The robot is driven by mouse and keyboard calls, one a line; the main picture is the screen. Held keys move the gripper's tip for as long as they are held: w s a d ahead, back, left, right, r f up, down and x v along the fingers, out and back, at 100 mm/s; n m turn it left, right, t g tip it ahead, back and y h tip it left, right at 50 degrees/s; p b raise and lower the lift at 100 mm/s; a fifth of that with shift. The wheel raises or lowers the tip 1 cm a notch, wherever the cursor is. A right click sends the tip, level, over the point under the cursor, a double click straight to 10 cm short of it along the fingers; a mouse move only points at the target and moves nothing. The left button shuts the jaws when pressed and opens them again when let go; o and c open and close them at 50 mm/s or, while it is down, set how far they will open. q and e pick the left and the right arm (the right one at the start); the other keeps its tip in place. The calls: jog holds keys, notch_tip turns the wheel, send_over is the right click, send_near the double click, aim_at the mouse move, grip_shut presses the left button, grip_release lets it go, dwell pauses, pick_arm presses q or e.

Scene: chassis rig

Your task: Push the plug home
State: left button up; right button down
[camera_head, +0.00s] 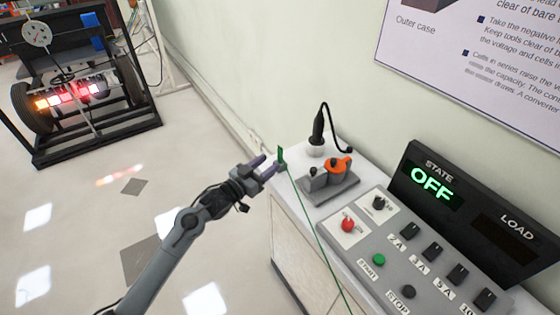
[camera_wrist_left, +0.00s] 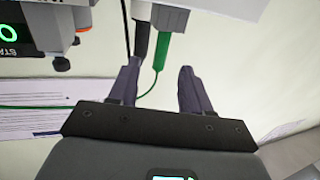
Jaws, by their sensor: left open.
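A green plug (camera_head: 281,154) with a thin green cable shows just beyond my left gripper (camera_head: 268,166) in the head view, at the left back corner of the white cabinet. In the left wrist view the green plug (camera_wrist_left: 171,45) lies between the lines of the two fingers of my left gripper (camera_wrist_left: 160,68), with a gap on each side. The fingers are apart and hold nothing. The plug's upper end meets a pale grey part; how deep it sits cannot be told. My right gripper is not in view.
A black-handled connector (camera_head: 318,128) stands upright on the cabinet (camera_head: 292,183). Right of it is a grey block with an orange-topped post (camera_head: 338,167). The control panel (camera_head: 378,262) and a display reading OFF (camera_head: 432,184) are further right. Open floor lies left.

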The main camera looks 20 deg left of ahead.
aim_at(279, 155)
pick_arm(q)
jog(key=x, duration=0.3)
jog(key=shift+b, duration=0.3)
jog(key=shift+w+d+b, duration=0.25)
jog(key=shift+w+b, duration=0.1)
jog(key=shift+w, duration=0.25)
jog(key=shift+b+x, duration=0.7)
jog(key=shift+x, duration=1.4)
grip_shut()
